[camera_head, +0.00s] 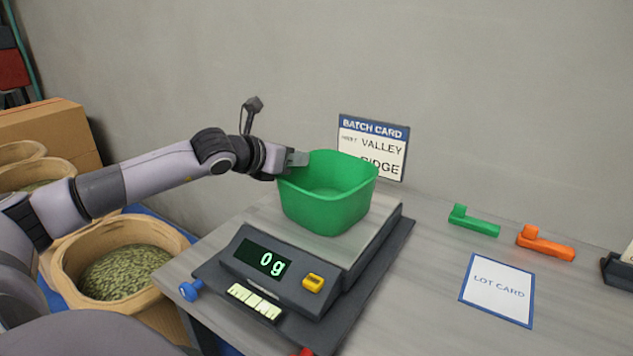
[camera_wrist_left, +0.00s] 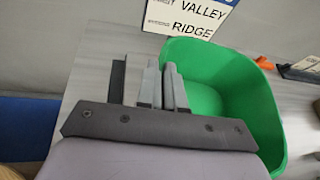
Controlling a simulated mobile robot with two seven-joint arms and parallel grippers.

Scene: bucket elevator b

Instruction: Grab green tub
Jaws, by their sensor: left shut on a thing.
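The green tub (camera_head: 327,205) is upright and looks empty, at the scale's metal plate (camera_head: 379,222). The scale display (camera_head: 262,260) reads 0g. My left gripper (camera_head: 296,158) is shut on the tub's left rim. In the left wrist view the gripper fingers (camera_wrist_left: 163,88) are close together at the left wall of the tub (camera_wrist_left: 235,85). Whether the tub's base touches the plate is hard to tell. My right gripper is not in view.
A batch card (camera_head: 374,146) stands behind the tub. A green clip (camera_head: 473,222), an orange clip (camera_head: 546,243) and a lot card (camera_head: 499,289) lie to the right. Sacks of pellets (camera_head: 130,270) and a cardboard box (camera_head: 50,125) stand at the left.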

